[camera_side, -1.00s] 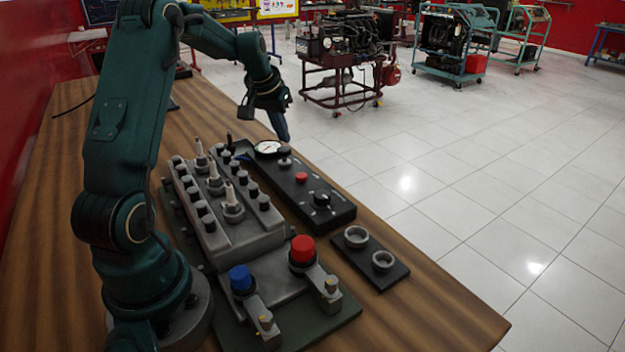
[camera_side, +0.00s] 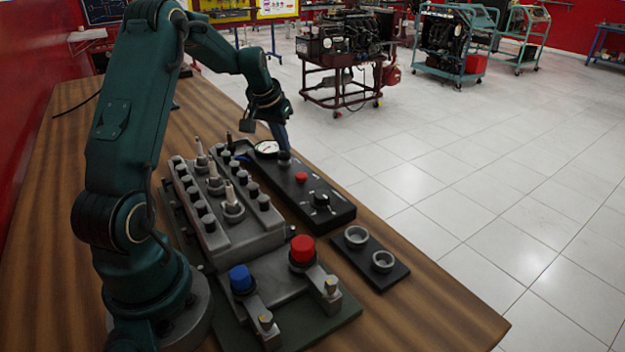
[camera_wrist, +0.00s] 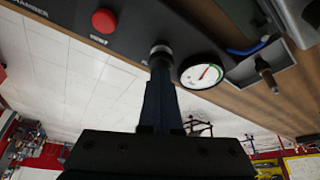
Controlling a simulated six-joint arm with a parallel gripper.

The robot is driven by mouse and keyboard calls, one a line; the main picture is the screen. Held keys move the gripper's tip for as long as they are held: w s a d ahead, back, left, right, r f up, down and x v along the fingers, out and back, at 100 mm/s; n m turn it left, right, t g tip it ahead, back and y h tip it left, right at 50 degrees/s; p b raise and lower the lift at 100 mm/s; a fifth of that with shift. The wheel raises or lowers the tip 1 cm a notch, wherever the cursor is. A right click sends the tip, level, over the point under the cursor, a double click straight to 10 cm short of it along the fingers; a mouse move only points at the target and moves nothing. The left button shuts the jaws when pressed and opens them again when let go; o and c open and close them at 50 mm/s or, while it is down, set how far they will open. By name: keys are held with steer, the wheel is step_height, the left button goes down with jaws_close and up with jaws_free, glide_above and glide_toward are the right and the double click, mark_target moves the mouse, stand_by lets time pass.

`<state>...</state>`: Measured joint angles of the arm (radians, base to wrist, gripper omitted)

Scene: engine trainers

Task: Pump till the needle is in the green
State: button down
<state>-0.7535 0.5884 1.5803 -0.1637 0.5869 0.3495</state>
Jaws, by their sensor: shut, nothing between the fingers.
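The black control box (camera_side: 335,212) lies on the bench and carries a round white gauge (camera_side: 267,148), a dark pump knob (camera_side: 285,160), a red button (camera_side: 301,177) and a black dial (camera_side: 321,201). My gripper (camera_side: 283,148) is shut and empty, its tips pointing down onto the pump knob, apparently touching it. In the wrist view the closed fingers (camera_wrist: 160,72) meet the knob (camera_wrist: 161,50), right beside the gauge (camera_wrist: 201,72). The gauge's red needle shows, but it is too small to tell whether it is in the green.
Left of the box stands a grey engine block (camera_side: 240,235) with upright plugs. A blue knob (camera_side: 240,279) and a red knob (camera_side: 302,249) are in front. A black plate with two rings (camera_side: 370,259) lies near the bench's right edge.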

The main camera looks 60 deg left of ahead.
steer(key=shift+f, duration=0.3)
steer(key=shift+r, duration=0.1)
steer(key=shift+r, duration=1.45)
steer(key=shift+r, duration=2.5)
